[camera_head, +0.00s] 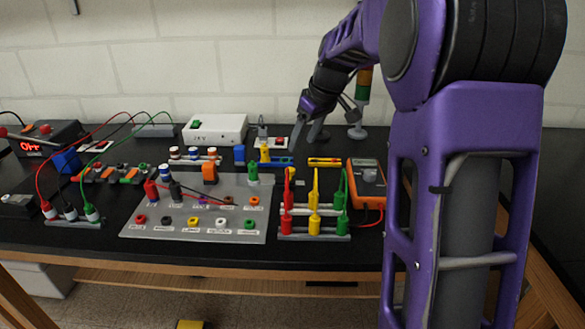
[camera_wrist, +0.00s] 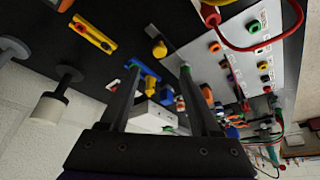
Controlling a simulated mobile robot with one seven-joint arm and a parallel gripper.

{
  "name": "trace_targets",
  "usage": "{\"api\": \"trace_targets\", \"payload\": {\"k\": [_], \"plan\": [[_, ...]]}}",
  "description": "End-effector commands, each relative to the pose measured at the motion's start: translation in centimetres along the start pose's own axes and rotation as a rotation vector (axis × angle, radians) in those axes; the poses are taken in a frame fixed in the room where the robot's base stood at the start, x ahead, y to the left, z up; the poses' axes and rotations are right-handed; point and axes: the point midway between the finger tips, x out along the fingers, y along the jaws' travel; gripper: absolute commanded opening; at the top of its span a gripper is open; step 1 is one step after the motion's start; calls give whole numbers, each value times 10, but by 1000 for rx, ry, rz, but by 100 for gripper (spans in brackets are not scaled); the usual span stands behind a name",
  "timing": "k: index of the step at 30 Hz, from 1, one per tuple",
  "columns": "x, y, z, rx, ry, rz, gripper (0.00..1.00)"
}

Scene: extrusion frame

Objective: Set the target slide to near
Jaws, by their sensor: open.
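My gripper (camera_head: 308,135) is open above the rear right part of the bench, with nothing seen between its fingers. In the wrist view my gripper (camera_wrist: 158,82) shows its two fingers apart over the bench. A blue slide piece (camera_head: 281,161) with a yellow part lies below and left of the gripper; the blue slide also shows between the fingertips in the wrist view (camera_wrist: 145,70). I cannot tell which one is the target slide.
A grey panel (camera_head: 185,235) with coloured sockets lies in front. Red, yellow and green plugs (camera_head: 314,205) stand upright to its right. An orange meter (camera_head: 367,183) is right of them. A white box (camera_head: 213,130) and a signal tower (camera_head: 362,100) stand at the back.

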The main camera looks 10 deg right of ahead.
Motion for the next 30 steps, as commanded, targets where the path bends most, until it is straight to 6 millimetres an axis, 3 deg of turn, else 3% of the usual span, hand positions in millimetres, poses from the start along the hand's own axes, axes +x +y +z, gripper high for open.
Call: {"api": "trace_targets", "payload": {"k": [6,13,19,28,30], "plan": [[52,0,1,0,-2,-2,63],[91,0,1,1,-1,0,63],[106,0,0,1,0,1,63],[108,1,0,1,1,2,63],[108,1,0,1,1,2,53]]}}
